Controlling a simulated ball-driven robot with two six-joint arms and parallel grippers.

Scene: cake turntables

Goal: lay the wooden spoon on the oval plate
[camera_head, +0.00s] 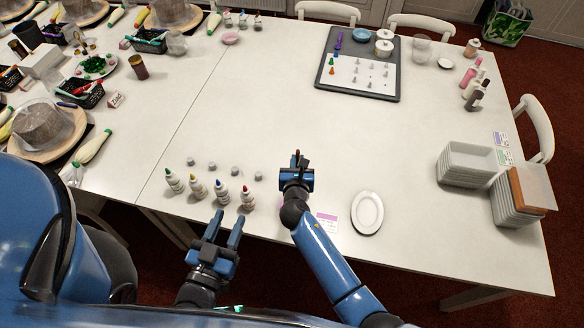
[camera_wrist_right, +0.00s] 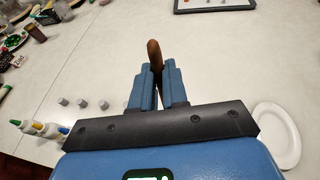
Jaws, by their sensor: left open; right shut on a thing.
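The wooden spoon (camera_wrist_right: 154,52) is dark brown and sits between the fingers of my right gripper (camera_wrist_right: 158,78). One end sticks out past the fingertips; the rest is hidden by the gripper. In the head view my right gripper (camera_head: 297,172) is shut on it over the middle front of the table, and a small dark tip shows. The white oval plate (camera_head: 367,212) lies empty to the right of my right arm, near the front edge. It also shows at the right in the wrist view (camera_wrist_right: 278,135). My left gripper (camera_head: 226,232) is open and empty at the table's front edge.
Several small bottles (camera_head: 221,193) with coloured tips stand left of my right gripper, with small grey pieces behind them. A pink-and-white card (camera_head: 326,222) lies between my right arm and the plate. White trays (camera_head: 467,163) are stacked at the right. The table's middle is clear.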

